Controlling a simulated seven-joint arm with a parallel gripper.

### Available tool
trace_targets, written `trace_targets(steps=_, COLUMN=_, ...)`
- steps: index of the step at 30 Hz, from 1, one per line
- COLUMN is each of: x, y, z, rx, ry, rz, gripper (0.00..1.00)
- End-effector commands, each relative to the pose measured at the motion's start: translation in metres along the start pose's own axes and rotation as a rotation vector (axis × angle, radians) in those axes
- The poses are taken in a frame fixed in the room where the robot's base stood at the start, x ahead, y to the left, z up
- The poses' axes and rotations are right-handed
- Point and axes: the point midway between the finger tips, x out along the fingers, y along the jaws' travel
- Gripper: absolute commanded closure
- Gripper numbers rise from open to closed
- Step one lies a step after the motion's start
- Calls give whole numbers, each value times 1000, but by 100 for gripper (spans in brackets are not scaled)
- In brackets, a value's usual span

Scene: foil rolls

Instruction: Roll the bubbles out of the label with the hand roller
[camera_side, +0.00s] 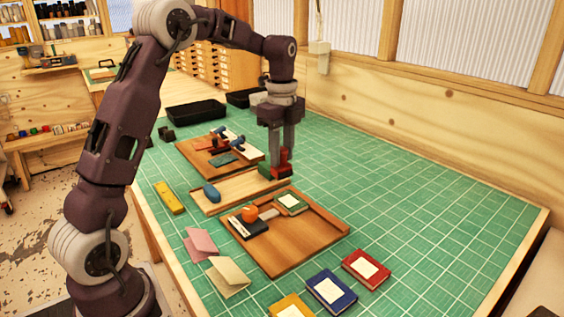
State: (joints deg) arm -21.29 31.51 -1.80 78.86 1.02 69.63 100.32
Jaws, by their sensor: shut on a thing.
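My gripper (283,163) points down at the right end of a narrow wooden tray (236,188). It is shut on a small red and dark green thing (280,170), partly hidden by the fingers; I cannot tell whether this is the hand roller. The thing is at or just above the tray. In front is a wooden board (290,240) with a raised rim. On it lie a small green book (290,203) with a pale label, a dark book (247,228) and an orange round thing (249,213) with a pale handle. Bubbles are too small to see.
A blue piece (211,193) lies in the narrow tray. Behind is another board (205,158) with tools. Red (366,268), blue (331,290) and yellow books (291,307) lie in front. Folded papers (228,277) lie at left. The green mat is clear at right.

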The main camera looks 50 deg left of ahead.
Motion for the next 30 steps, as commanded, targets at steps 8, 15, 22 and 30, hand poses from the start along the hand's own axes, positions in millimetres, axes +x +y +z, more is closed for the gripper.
trace_targets(steps=8, x=-22, y=0, z=0, rx=0, ry=0, rz=-1, gripper=100)
trace_targets(steps=15, x=-24, y=0, z=0, rx=0, ry=0, rz=0, gripper=100)
trace_targets(steps=22, x=-23, y=0, z=0, rx=0, ry=0, rz=0, gripper=100)
trace_targets(steps=30, x=-24, y=4, z=42, rx=-9, ry=0, rz=0, gripper=100)
